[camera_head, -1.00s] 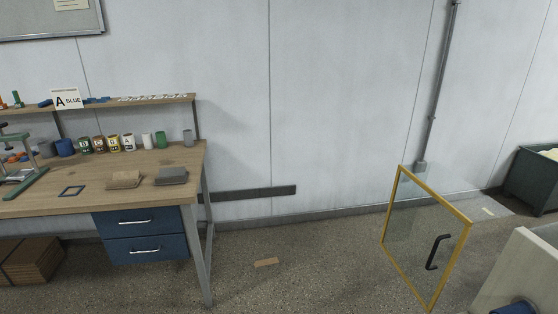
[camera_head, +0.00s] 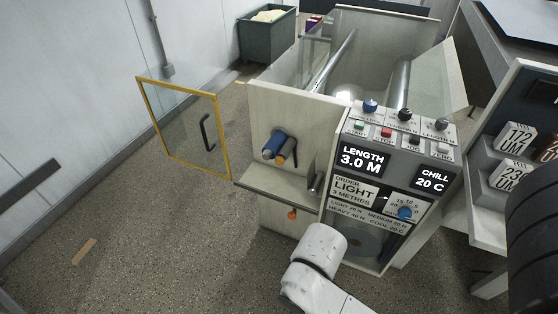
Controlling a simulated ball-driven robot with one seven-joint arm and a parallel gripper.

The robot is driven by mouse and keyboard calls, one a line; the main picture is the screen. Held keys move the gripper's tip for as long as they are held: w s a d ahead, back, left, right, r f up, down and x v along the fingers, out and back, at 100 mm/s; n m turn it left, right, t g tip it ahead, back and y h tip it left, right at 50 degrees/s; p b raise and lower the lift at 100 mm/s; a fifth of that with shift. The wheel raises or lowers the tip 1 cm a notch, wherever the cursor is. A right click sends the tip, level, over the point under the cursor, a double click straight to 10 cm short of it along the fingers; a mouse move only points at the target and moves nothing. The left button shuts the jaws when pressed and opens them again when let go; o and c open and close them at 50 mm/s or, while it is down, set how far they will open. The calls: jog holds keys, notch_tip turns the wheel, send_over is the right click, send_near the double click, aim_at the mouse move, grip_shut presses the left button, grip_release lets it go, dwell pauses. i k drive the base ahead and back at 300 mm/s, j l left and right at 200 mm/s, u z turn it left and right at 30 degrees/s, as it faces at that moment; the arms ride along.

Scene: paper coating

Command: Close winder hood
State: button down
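The winder (camera_head: 267,112) stands right of the middle, with its control panel (camera_head: 390,150) facing me. A yellow-framed clear panel with a black handle, which looks like the winder hood (camera_head: 180,112), stands swung out at the machine's left side. Its handle (camera_head: 207,133) is on the right part of the panel. Metal rollers (camera_head: 335,62) show in the uncovered top of the machine. Part of my white arm shows at the bottom, in front of the machine. My gripper cannot be made out.
A green bin (camera_head: 266,38) stands behind the machine by the wall. To the right is a bench with labelled blocks (camera_head: 515,137). A small tan piece (camera_head: 84,252) lies on the floor at the lower left. The floor left of the machine is otherwise mostly clear.

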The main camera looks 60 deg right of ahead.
aim_at(138, 79)
jog(key=i+j+z, duration=0.1)
jog(key=i, duration=0.5)
jog(key=i+j+z, duration=0.15)
jog(key=i+j, duration=0.15)
jog(key=i, duration=0.3)
jog(key=i+j+z, duration=0.1)
jog(key=i+j, duration=0.2)
jog(key=i, duration=0.3)
jog(key=i+j+z, duration=0.15)
jog(key=i+j, duration=0.2)
jog(key=i, duration=0.2)
jog(key=i+j+z, duration=0.1)
jog(key=i+j, duration=0.3)
jog(key=i, duration=0.15)
